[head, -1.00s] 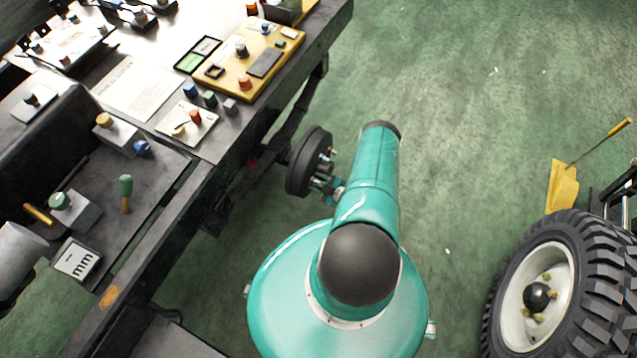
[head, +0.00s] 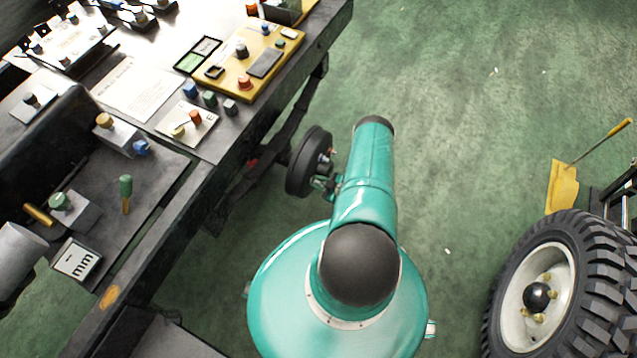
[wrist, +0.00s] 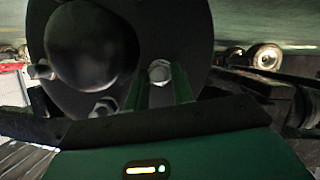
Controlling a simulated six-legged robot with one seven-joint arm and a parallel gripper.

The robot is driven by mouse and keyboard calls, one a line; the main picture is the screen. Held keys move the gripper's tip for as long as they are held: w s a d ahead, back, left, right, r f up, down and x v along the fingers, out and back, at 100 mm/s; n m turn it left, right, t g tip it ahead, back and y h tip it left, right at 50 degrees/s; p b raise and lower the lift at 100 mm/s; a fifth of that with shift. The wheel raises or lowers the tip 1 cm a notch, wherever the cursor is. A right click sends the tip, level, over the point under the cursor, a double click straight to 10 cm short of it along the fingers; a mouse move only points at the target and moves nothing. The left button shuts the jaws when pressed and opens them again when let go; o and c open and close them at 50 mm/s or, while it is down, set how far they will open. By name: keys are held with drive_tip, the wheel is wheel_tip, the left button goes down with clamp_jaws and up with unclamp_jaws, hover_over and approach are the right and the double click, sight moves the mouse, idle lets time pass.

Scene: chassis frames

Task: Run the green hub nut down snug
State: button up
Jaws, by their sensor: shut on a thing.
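The dark round wheel hub (head: 306,164) stands at the bench's right edge in the head view. It fills the upper middle of the wrist view as a dark disc (wrist: 198,50) with a big dark round cap (wrist: 92,45). Pale studs or nuts show on it at the left (wrist: 40,70) and bottom (wrist: 105,107). My gripper (wrist: 159,80) is at the hub's right side, its fingers shut around the hub nut (wrist: 159,72). The nut's front end looks pale; its green colour is not clear.
The bench (head: 215,150) at the left holds a yellow board (head: 225,82), small knobs and blocks. A large tyre (head: 600,285) and a yellow shovel (head: 562,185) are at the right. The green floor between is clear.

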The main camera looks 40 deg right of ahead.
drive_tip(key=shift+d+m+g+y, duration=0.1)
drive_tip(key=shift+m+g+y, duration=0.2)
drive_tip(key=shift+m+y, duration=0.4)
drive_tip(key=o, duration=1)
